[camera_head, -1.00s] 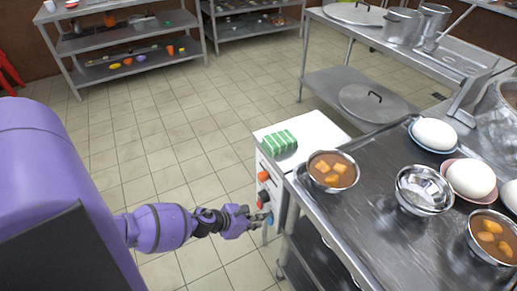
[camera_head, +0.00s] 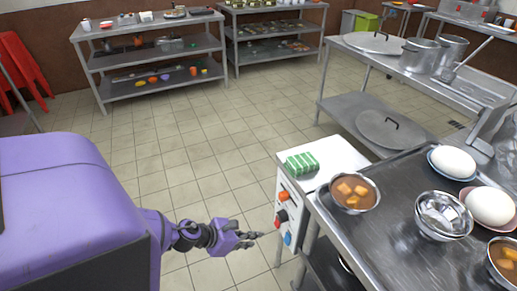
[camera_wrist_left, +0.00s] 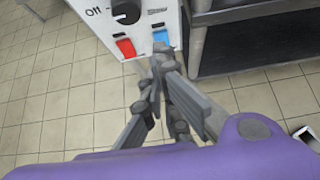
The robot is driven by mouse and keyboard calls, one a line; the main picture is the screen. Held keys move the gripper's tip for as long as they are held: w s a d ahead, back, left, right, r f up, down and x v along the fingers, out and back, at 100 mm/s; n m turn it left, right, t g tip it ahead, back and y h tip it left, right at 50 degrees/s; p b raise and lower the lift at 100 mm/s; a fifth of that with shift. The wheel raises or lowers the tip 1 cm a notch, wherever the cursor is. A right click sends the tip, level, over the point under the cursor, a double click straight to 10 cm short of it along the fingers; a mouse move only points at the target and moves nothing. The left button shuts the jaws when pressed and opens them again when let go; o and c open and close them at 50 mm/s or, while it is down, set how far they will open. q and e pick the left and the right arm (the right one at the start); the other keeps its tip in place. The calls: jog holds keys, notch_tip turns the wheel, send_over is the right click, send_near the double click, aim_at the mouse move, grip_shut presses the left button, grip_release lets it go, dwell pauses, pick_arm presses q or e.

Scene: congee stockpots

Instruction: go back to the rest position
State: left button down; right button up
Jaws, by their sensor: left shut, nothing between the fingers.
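My left gripper (camera_head: 252,237) is shut and empty, held low over the tiled floor to the left of a white control box. In the left wrist view the gripper fingers (camera_wrist_left: 165,68) come together in front of the box's lower edge. The white box (camera_head: 330,158) carries an orange switch, a dark knob, a red switch and a blue switch on its side. The red switch (camera_wrist_left: 126,48) and the blue switch (camera_wrist_left: 160,38) show beyond the fingertips in the wrist view. My right gripper is not in view.
A steel counter (camera_head: 400,215) on the right holds bowls of brown food, an empty metal bowl (camera_head: 441,216) and white domed items. A green block (camera_head: 302,163) lies on the white box. Shelves (camera_head: 150,87) stand at the back. The floor (camera_head: 200,150) between is clear.

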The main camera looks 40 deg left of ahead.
pick_arm(q)
jog(key=shift+s+a+r, duration=0.1)
jog(key=shift+s+r, duration=0.1)
jog(key=shift+r, duration=0.1)
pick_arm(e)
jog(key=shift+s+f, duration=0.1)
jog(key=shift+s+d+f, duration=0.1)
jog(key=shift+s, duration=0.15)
